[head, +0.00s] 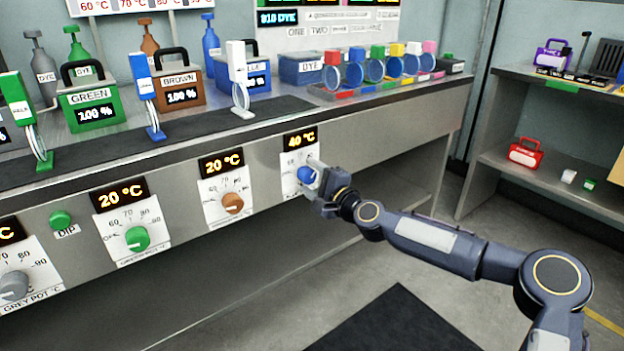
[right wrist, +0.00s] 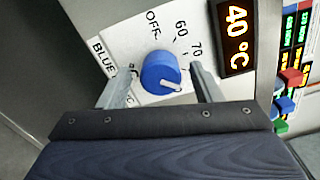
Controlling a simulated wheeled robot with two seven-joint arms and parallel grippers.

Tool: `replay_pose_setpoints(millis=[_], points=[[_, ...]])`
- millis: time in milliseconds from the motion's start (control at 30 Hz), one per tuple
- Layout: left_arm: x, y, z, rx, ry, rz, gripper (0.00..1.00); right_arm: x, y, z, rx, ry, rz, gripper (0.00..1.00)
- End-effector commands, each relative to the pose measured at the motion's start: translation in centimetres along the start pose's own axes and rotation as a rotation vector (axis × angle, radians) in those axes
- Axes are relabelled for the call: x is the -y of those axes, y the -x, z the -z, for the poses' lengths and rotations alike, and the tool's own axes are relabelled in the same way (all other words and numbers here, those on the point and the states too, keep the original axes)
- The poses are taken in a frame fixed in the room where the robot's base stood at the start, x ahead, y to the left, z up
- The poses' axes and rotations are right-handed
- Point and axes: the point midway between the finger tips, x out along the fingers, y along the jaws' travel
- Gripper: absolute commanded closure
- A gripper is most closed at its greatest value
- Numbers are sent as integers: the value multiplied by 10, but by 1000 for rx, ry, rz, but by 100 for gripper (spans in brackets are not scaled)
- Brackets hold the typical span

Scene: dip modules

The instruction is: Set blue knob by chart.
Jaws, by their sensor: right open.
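The blue knob (head: 307,175) sits on a white dial plate at the right end of the counter front, under a display (head: 300,140) reading 40 °C. My right gripper (head: 314,180) is at this knob. In the right wrist view the blue knob (right wrist: 160,72) lies between the two open fingers (right wrist: 160,85), with gaps on both sides. Its white pointer points toward the lower right in that view. OFF, 60 and 70 show on the dial; the rest is hidden. A chart (head: 140,5) with temperature figures is cut off at the top. My left gripper is out of view.
A brown knob (head: 233,203) and a green knob (head: 137,239), both under 20 °C displays, and a grey knob (head: 14,286) sit further left. A green DIP button (head: 60,219) is between. Colored containers stand on the counter. A shelf (head: 540,165) stands at the right.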

Motion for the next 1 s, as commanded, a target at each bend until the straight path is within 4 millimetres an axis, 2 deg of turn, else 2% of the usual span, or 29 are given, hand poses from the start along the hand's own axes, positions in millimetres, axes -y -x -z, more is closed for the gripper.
replay_pose_setpoints(millis=[167,600,733,1000], points=[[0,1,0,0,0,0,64,1,4,0,0,0,0,41],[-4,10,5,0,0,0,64,1,70,1,-1,0,-1,41],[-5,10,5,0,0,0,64,0,78,0,0,0,0,41],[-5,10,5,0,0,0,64,0,78,0,0,0,0,41]])
